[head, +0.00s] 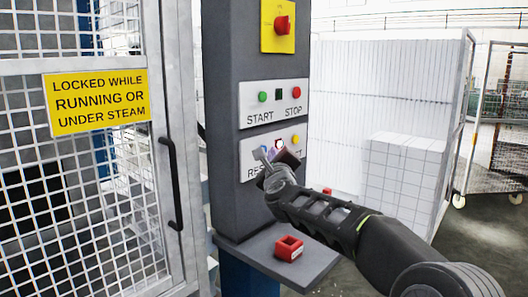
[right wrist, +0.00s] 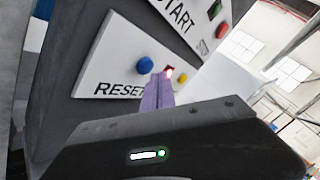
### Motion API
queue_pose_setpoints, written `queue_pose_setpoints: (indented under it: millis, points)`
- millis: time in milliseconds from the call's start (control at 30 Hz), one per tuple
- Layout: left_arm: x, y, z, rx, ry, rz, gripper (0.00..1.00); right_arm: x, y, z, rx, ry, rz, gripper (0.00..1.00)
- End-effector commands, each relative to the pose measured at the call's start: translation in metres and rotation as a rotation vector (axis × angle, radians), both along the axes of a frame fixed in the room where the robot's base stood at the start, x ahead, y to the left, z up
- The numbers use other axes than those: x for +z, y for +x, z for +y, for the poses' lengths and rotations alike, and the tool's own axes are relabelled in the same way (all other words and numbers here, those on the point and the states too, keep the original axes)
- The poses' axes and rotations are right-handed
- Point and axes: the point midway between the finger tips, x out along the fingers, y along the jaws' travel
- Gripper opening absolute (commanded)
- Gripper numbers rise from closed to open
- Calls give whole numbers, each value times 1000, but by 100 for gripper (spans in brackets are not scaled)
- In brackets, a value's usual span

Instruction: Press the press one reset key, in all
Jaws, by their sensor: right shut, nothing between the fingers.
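The grey control pillar (head: 232,119) carries a lower white plate (right wrist: 112,74) with the word RESET partly showing. In the right wrist view a blue button (right wrist: 145,65) sits above that word. My right gripper (head: 262,156) is shut and empty in front of this plate, hiding part of it in the head view. In the right wrist view its fingertips (right wrist: 159,80) lie right of the blue button, just below a small red-lit part (right wrist: 169,72). I cannot tell whether they touch the plate. My left gripper is not in view.
Above is a START/STOP plate (head: 273,103) and a red knob on a yellow plate (head: 282,25). A yellow button (head: 295,139) is on the lower plate. A mesh door (head: 90,200) stands left; a white block cart (head: 400,180) right.

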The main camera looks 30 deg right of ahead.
Motion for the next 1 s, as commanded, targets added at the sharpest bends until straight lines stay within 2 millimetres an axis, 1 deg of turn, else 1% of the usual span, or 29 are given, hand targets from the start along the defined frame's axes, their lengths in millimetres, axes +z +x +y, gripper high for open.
queue_pose_setpoints:
  millis: [167,467,1000]
  points:
    - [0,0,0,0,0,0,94,0,1,0,0,0,0,0]
    - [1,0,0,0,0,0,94,0,8,2,0,2,1,0]
    - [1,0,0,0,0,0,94,0,10,3,0,0,0,0]
